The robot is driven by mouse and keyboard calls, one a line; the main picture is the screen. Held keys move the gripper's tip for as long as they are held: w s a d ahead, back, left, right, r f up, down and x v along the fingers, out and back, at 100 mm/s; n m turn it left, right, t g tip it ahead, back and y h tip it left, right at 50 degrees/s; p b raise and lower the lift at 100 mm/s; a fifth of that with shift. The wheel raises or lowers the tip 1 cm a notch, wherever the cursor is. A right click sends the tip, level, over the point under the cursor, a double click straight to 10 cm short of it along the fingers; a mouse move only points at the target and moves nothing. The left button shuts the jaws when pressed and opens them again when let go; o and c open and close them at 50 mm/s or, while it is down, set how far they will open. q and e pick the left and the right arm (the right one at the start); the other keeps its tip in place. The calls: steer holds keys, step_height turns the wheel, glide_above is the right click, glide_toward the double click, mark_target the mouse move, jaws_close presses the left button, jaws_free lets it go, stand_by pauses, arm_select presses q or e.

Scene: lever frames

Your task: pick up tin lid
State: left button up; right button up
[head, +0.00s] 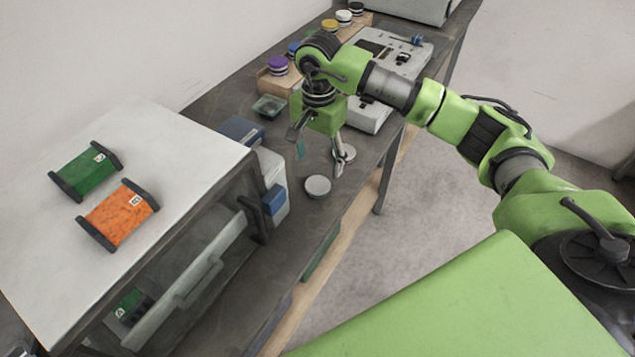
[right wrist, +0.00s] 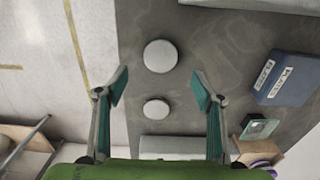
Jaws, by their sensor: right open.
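Two round pale grey lid-like pieces lie on the dark bench. The nearer piece (head: 317,186) looks larger in the right wrist view (right wrist: 160,56). The other piece (head: 349,152) is partly behind a finger of my right gripper in the head view; it shows whole and smaller in the right wrist view (right wrist: 156,109). I cannot tell which is the tin lid. My right gripper (head: 320,160) points down above the bench, open and empty. In the right wrist view both pieces appear between its spread fingers (right wrist: 159,86) or just beyond their tips. My left gripper is out of view.
A white cabinet (head: 170,140) bears a green pack (head: 86,171) and an orange pack (head: 118,215). A blue box (head: 241,130) and a green tray (head: 268,106) stand left of the gripper. A white machine (head: 405,57) is behind. The bench edge drops to floor at right.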

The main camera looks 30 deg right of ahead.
mark_target(318, 184)
steer(key=shift+w+f, duration=0.2)
steer(key=shift+f, duration=1)
steer(key=shift+s+a+f+p, duration=0.1)
steer(key=shift+s+f+p, duration=0.15)
steer(key=shift+f+p, duration=0.65)
step_height(318, 184, down, 3)
steer(key=shift+r, duration=0.1)
steer(key=shift+f, duration=0.45)
steer(key=c, duration=1)
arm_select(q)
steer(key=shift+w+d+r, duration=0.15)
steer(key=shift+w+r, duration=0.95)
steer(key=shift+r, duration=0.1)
